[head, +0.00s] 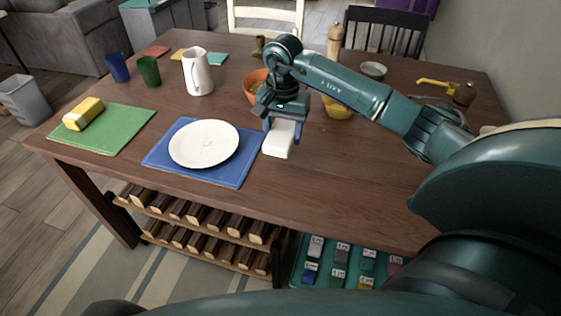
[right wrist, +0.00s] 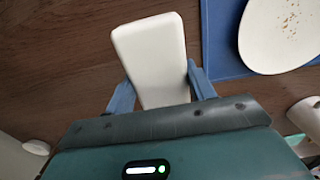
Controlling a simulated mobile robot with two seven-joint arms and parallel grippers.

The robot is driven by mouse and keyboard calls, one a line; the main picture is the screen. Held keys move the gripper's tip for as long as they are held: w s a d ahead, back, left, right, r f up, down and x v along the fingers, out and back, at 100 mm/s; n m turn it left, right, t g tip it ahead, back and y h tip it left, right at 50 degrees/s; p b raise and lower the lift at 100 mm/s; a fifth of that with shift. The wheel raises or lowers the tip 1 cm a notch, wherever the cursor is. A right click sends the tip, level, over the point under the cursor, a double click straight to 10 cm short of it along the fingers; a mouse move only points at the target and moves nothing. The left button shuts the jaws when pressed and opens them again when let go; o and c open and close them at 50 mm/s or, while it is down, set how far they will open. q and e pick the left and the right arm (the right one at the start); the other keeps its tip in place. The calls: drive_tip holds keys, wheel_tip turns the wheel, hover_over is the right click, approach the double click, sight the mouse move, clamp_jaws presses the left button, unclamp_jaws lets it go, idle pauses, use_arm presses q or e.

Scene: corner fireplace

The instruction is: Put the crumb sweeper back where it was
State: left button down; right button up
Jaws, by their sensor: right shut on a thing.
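The crumb sweeper, a white rounded block (head: 277,141), is held in my right gripper (head: 284,120), whose blue fingers are on both sides of it. In the right wrist view the white block (right wrist: 151,58) sticks out between the two fingers of the gripper (right wrist: 161,92). It is just right of the blue placemat (head: 228,172); I cannot tell whether it touches the table. A white plate (head: 204,143) with a few brown crumbs lies on the blue placemat. My left gripper is not in view.
A green placemat (head: 108,140) with a yellow pack (head: 84,113) lies at left. A white pitcher (head: 198,74), orange bowl (head: 254,82), yellow bowl (head: 337,110) and wooden mill (head: 335,40) stand farther back. The wooden table (head: 340,180) is clear at front right.

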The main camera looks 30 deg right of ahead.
sight(282, 164)
wheel_tip(282, 164, down, 8)
drive_tip(key=shift+r, duration=0.15)
idle(0.3)
drive_tip(key=shift+f, duration=0.2)
drive_tip(key=o, duration=1)
drive_tip(key=shift+c, duration=0.2)
drive_tip(key=shift+r, duration=0.1)
